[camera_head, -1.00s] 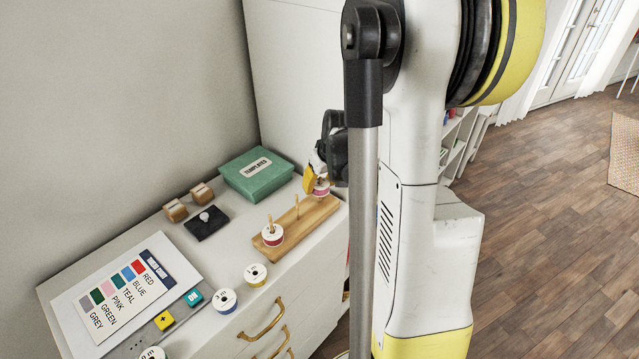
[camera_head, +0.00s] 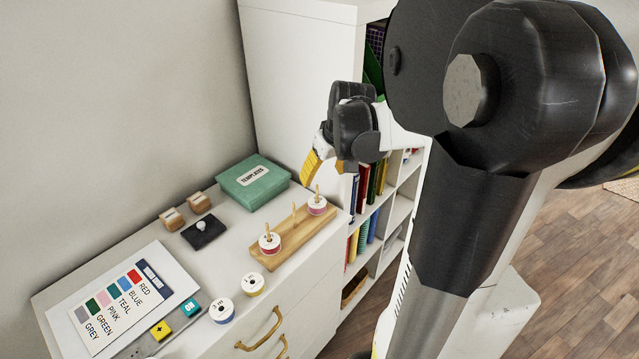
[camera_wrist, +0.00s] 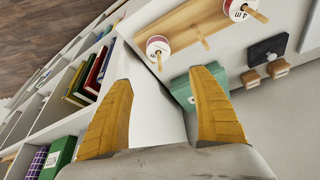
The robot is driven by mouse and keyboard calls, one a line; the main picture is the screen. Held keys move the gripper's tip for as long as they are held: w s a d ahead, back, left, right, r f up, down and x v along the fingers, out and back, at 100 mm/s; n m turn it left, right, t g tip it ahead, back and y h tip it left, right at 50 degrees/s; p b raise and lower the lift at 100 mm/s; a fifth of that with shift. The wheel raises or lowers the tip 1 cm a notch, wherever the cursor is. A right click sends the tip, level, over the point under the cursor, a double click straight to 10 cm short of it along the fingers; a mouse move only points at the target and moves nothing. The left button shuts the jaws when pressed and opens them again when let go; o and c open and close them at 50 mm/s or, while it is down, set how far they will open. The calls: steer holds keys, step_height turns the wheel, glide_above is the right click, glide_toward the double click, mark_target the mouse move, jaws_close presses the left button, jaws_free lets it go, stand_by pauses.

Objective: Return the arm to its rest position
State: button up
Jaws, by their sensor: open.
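My gripper (camera_head: 312,172) hangs in the air above the far right end of the wooden spool rack, with yellow fingertips pointing down. In the wrist view my gripper (camera_wrist: 160,105) has its two yellow fingers spread apart with nothing between them. The wooden rack (camera_head: 292,236) has several pegs. One spool (camera_head: 269,243) sits on the near peg and a pink-red spool (camera_head: 317,205) on the far peg; the middle peg is bare. The rack also shows in the wrist view (camera_wrist: 190,22). My arm fills the right side of the head view.
A green templates box (camera_head: 253,182), a black pad (camera_head: 203,232) and a colour chart (camera_head: 110,300) lie on the cabinet top. Two loose spools (camera_head: 222,310) (camera_head: 252,284) stand near the front edge. A bookshelf (camera_head: 385,205) stands to the right, close to my gripper.

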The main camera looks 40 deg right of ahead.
steer(key=s+a+n+t+b, duration=0.1)
steer(key=s+a, duration=0.3)
steer(key=a, duration=1)
steer(key=s+a+n+t+y+b, duration=0.1)
steer(key=s+a+b, duration=0.3)
steer(key=a, duration=1)
steer(key=shift+s+a+f+n+t, duration=0.2)
steer(key=shift+f+n+t, duration=0.2)
steer(key=shift+n, duration=0.2)
